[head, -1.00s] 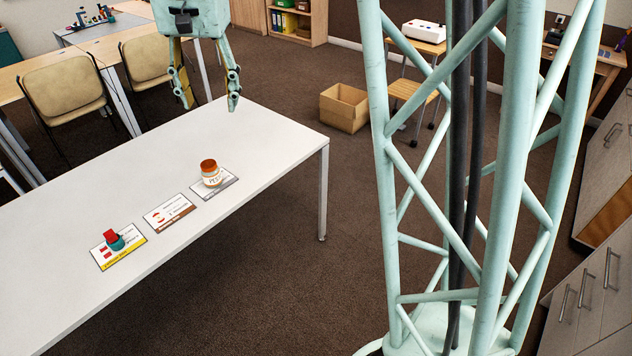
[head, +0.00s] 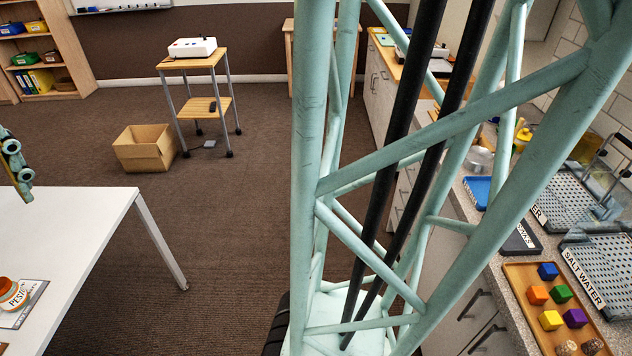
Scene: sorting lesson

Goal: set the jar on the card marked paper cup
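The jar (head: 12,293), with an orange-brown lid and a label reading in part "PEST", is cut by the left edge of the head view. It is on a pale card (head: 33,303) on the white table, and the card's print is too small to read. One finger of my gripper (head: 16,172) shows at the left edge, beyond the jar and apart from it. The rest of the gripper is out of view. The other two cards, seen earlier, are out of view, so I cannot tell which is marked paper cup.
The white table's (head: 75,235) bare right end is in view. Beyond it are a cardboard box (head: 145,150) and a small stand (head: 192,64) with a white device. At right, a counter holds a wooden tray (head: 530,290) of coloured blocks and a "salt water" rack (head: 600,262).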

